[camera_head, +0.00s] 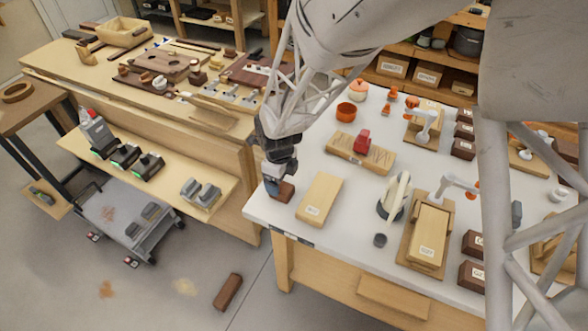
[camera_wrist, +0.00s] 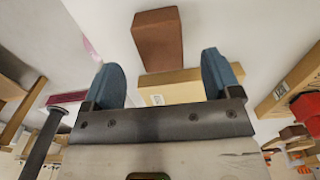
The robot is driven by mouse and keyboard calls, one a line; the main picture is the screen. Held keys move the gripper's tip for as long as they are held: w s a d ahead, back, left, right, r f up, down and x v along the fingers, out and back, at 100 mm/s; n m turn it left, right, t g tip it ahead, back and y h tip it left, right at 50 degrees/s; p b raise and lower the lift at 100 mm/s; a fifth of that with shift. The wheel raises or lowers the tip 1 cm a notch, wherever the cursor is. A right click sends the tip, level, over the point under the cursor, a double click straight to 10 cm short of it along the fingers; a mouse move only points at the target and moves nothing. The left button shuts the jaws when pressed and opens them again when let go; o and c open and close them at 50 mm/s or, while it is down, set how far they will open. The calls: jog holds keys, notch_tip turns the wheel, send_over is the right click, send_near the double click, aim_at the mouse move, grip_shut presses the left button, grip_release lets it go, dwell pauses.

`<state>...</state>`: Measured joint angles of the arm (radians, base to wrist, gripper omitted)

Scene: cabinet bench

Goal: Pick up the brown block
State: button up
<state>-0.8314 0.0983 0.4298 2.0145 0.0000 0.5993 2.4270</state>
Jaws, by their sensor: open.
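The brown block (camera_head: 286,192) sits on the white table near its front-left edge, partly hidden by my gripper (camera_head: 272,186) in the head view. In the wrist view the brown block (camera_wrist: 158,38) lies ahead of my open blue fingers, roughly centred across the gap. My gripper (camera_wrist: 160,62) is empty there, and the block appears beyond the fingertips rather than between them. The head view shows my gripper just above and beside the block; I cannot tell whether they touch.
A pale labelled wood block (camera_head: 319,199) lies just right of the brown block, and also shows in the wrist view (camera_wrist: 180,86). Another brown block (camera_head: 228,292) lies on the floor.

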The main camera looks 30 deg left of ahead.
aim_at(281, 187)
jog(key=shift+f, duration=2.55)
jog(key=shift+c, duration=0.3)
jog(key=c, duration=1)
jog(key=shift+r, duration=0.15)
jog(key=shift+r, duration=0.45)
jog(key=shift+s+d+r, duration=0.1)
jog(key=shift+d+r, duration=0.1)
jog(key=shift+r, duration=1.05)
jog(key=s+d+r, duration=0.1)
jog(key=s+d, duration=1)
jog(key=shift+d+r, duration=0.15)
